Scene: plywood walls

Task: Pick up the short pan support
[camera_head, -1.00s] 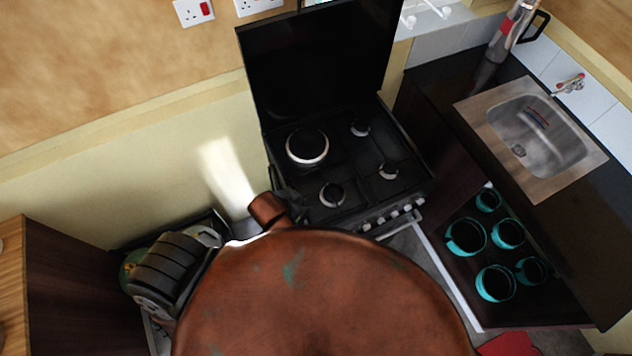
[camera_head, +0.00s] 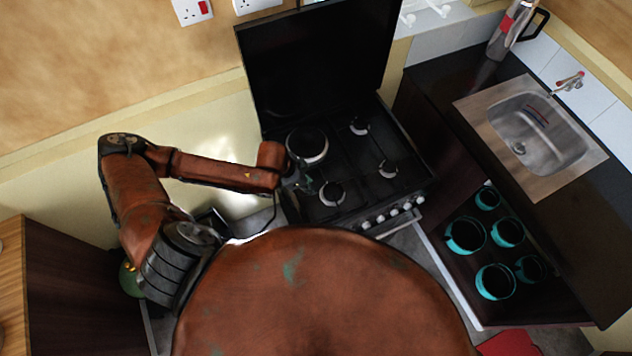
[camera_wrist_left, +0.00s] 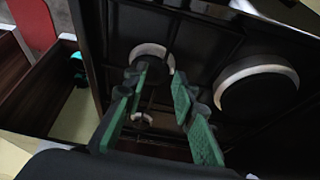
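The black stove (camera_head: 352,185) stands in the middle of the head view with its lid raised. Dark pan supports lie over its burners, but black on black I cannot separate the short one from the other clearly. Thin dark bars of a pan support (camera_wrist_left: 236,47) show in the left wrist view. My left gripper (camera_head: 304,184) is over the left edge of the hob, near the front-left burner. In the left wrist view, its two green fingers (camera_wrist_left: 157,90) are apart with nothing visible between them, pointing at the hob. My right gripper is not in view.
A black counter with a steel sink (camera_head: 535,130) is at the right. An open drawer (camera_head: 455,262) below it holds several turquoise mugs (camera_head: 495,282). A wooden cabinet (camera_head: 70,290) is at the left. The raised stove lid (camera_head: 320,60) stands behind the hob.

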